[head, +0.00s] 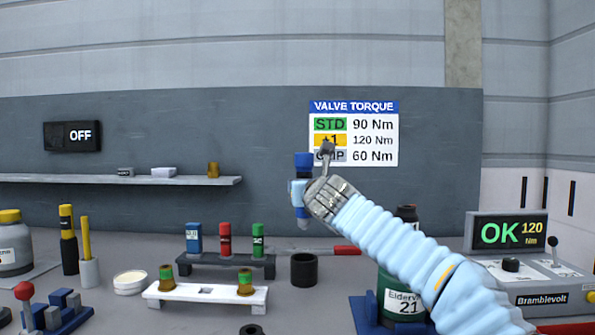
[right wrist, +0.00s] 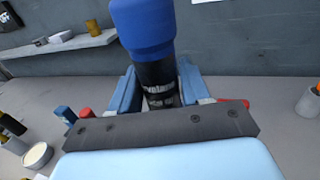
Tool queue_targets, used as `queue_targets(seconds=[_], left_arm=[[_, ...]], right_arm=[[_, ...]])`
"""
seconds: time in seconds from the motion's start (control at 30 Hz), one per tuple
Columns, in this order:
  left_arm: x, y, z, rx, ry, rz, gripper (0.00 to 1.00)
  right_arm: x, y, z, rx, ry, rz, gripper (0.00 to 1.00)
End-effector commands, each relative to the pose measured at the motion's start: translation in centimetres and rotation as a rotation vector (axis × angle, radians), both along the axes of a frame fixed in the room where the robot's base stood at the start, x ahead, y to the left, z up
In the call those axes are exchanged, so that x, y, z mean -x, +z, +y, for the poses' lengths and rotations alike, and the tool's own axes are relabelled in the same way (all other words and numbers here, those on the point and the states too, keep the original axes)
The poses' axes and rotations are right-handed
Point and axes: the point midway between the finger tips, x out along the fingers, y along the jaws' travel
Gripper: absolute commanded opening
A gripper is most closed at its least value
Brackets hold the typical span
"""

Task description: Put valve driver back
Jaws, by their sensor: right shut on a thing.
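The valve driver (head: 303,160), with a blue cap, dark body and pointed lower end, hangs roughly upright above the table in the head view. My right gripper (head: 303,193) is shut around its body, and the fingers partly hide it. In the right wrist view the driver's blue cap (right wrist: 145,28) and dark body stand between the two blue fingers (right wrist: 157,88). A black open-topped cup (head: 304,271) stands on the table below the driver, apart from it. I cannot tell from its looks whether it is the driver's holder. My left gripper is not in view.
A dark rack (head: 225,262) holds blue, red and green pieces. A white rack (head: 180,292) holds two brass fittings. A red-handled tool (head: 346,250) lies behind the cup. A green cylinder (head: 398,280) stands right. A display (head: 511,232) reads OK 120 Nm. A wall sign (head: 385,124) lists torques.

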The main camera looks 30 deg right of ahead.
Motion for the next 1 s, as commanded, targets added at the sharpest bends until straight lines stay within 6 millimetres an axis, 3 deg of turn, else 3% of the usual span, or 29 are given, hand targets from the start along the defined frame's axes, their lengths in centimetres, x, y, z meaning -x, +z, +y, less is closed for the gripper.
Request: queue_targets(seconds=[0.27,0.5,1.0], left_arm=[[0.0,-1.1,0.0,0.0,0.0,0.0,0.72],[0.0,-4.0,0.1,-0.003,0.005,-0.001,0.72],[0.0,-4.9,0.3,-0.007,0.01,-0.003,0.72]], right_arm=[[0.0,-2.5,-0.1,0.0,0.002,-0.001,0.0],[0.0,-5.0,0.0,0.0,0.002,-0.003,0.0],[0.0,-6.1,0.0,0.001,0.002,-0.004,0.0]])
